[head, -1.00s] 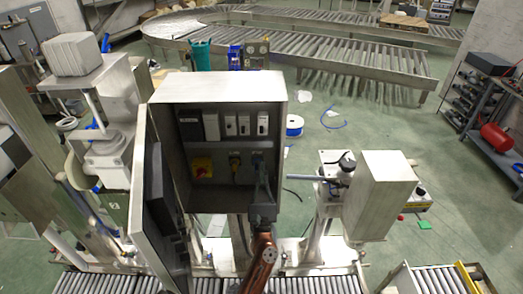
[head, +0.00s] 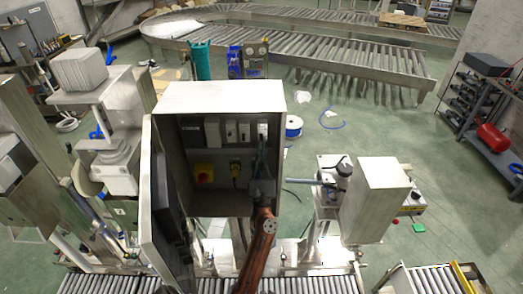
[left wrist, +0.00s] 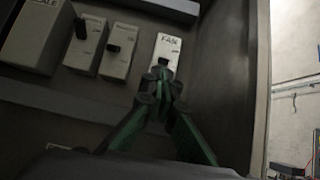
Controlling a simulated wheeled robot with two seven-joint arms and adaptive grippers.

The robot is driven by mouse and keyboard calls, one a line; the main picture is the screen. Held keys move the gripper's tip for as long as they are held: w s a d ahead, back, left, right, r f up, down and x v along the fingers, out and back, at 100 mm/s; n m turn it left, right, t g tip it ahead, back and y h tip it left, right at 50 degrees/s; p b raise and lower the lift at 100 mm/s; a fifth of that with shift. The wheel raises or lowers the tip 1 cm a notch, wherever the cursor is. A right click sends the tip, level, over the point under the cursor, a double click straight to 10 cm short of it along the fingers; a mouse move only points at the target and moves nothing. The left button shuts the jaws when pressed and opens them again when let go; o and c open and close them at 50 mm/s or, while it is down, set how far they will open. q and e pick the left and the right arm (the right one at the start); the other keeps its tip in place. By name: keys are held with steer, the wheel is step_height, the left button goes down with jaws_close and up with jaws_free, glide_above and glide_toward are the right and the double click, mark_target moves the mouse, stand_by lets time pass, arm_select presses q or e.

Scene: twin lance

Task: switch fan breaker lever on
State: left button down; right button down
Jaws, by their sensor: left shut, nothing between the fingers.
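The fan breaker (left wrist: 168,48) is a pale block labelled FAN, rightmost in the upper row inside the open grey cabinet (head: 222,97). In the head view the fan breaker (head: 262,130) shows just above my gripper. Its dark lever (left wrist: 163,62) is partly hidden by the fingertips, so I cannot tell its setting. My left gripper (left wrist: 160,80) is shut and empty, its green fingers pointing up at the lower part of the breaker. The tips are at or very close to the lever; contact is unclear. In the head view the left gripper (head: 262,152) reaches up inside the cabinet.
Two similar breakers (left wrist: 119,47) (left wrist: 85,42) with dark levers stand left of the fan breaker. A yellow-and-red switch (head: 203,173) and a yellow-and-black one (head: 235,170) sit below. The cabinet's right wall (left wrist: 240,70) is close beside my fingers. The cabinet door (head: 160,205) stands open at left.

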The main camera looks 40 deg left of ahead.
arm_select(q)
steer(key=shift+s+d+r, duration=0.1)
steer(key=shift+s+r, duration=0.05)
stand_by(0.3)
steer(key=shift+s+d+r, duration=0.1)
steer(key=shift+r, duration=0.05)
steer(key=shift+s+d+r, duration=0.15)
steer(key=shift+r, duration=0.1)
steer(key=shift+s+d+r+p, duration=0.2)
steer(key=shift+r+p, duration=0.2)
steer(key=shift+r, duration=0.1)
steer(key=shift+s+d+r+p, duration=0.15)
steer(key=shift+s+r+p, duration=0.05)
steer(key=shift+r+p, duration=0.2)
steer(key=v, duration=1.2)
steer(key=shift+r, duration=0.1)
